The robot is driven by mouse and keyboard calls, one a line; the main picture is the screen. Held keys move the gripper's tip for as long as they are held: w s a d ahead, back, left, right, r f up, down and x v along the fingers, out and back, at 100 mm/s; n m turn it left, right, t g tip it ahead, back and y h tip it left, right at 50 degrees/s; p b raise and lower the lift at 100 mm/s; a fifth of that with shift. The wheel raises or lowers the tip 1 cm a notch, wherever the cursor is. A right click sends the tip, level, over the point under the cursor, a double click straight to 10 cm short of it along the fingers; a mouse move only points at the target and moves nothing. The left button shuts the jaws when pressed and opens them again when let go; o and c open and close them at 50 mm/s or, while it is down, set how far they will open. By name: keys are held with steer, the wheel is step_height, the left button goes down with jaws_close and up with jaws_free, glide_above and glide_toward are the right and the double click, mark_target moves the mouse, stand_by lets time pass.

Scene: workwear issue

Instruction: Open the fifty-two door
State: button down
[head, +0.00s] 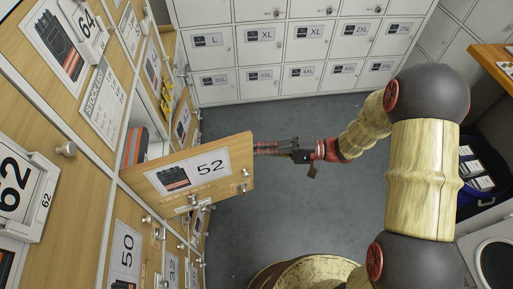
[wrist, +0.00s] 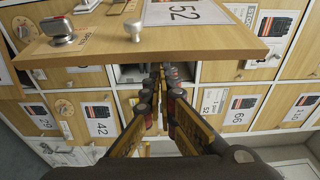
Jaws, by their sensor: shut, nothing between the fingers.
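The fifty-two door (head: 190,172) is a wooden panel with a glove picture, the number 52, a round knob and a lock. It stands swung well out from the cabinet, and its compartment (head: 136,145) shows orange and grey contents. In the wrist view the door (wrist: 145,38) fills the top, with its knob and lock at upper left. My gripper (head: 258,147) is shut and empty at the door's free edge, its tips partly hidden behind the door in the head view. The fingers also show in the wrist view (wrist: 160,80); I cannot tell whether they touch the door.
The wooden cabinet (head: 68,149) on the left has other numbered doors with projecting knobs. White lockers (head: 300,45) with size labels stand at the back. The grey floor (head: 280,210) is clear in the middle.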

steer(key=s+d+m+t+p, duration=0.1)
steer(key=s+d+m+t, duration=0.2)
steer(key=s, duration=1)
steer(key=shift+d+t, duration=0.8)
steer(key=shift+d, duration=0.05)
